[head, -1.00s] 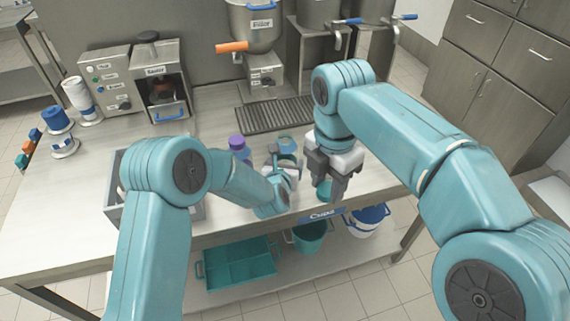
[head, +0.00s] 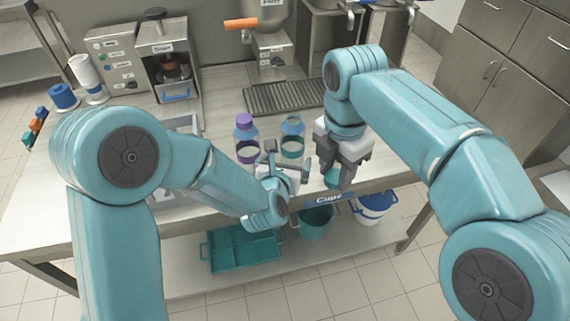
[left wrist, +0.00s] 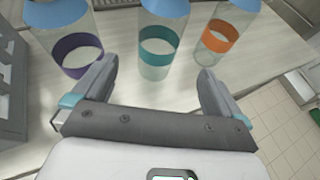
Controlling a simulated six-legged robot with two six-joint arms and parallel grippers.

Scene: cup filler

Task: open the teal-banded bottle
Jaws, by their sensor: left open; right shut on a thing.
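The teal-banded bottle (head: 292,146) stands upright on the counter, with a clear body and blue shoulder. In the left wrist view, the teal-banded bottle (left wrist: 156,52) stands just beyond the fingertips, roughly centred between them, its top cut off. My left gripper (head: 287,163) is open on the near side of it, apart from it; its two fingers (left wrist: 157,72) show spread and empty. My right gripper (head: 343,176) points down to the right of the bottle, shut on a small teal thing (head: 331,178); whether this is a cap I cannot tell.
A purple-banded bottle (head: 247,150) with a purple cap stands left of the teal one. An orange-banded bottle (left wrist: 219,40) stands to its right. A grey bin (head: 180,122) is at left, a drain grate (head: 285,97) behind. The counter's front edge is close.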

